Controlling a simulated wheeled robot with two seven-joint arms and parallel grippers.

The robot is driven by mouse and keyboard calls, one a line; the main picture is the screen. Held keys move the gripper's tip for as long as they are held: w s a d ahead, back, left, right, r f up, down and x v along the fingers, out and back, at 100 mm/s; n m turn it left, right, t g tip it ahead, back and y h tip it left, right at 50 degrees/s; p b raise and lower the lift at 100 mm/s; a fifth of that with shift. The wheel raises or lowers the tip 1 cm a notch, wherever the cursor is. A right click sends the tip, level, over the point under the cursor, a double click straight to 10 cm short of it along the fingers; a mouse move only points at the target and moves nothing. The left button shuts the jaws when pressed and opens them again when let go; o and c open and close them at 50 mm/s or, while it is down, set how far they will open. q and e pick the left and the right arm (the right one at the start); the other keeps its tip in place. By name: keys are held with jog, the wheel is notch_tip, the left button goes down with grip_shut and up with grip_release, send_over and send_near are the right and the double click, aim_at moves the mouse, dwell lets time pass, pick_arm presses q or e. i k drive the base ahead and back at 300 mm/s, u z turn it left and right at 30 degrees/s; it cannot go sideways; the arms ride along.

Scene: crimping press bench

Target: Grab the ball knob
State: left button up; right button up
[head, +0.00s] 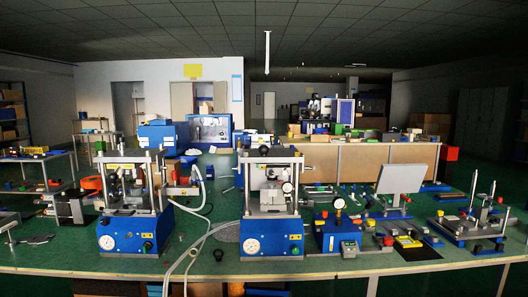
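Several small round knobs show in the head view, and I cannot tell which is the ball knob. A small dark round piece (218,255) sits at the bench front between the two blue-based presses. A black knob (263,150) tops the middle press (271,236). A red knob (388,241) shows by the smaller blue fixture (340,236) to the right. Neither of my grippers is in view.
Pale hoses (196,240) run over the green bench (60,255) between the presses. A black-and-yellow block (408,243) lies nearby. The front left bench corner is mostly clear.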

aim_at(263, 150)
jog(key=u, duration=0.6)
jog(key=i, duration=1.1)
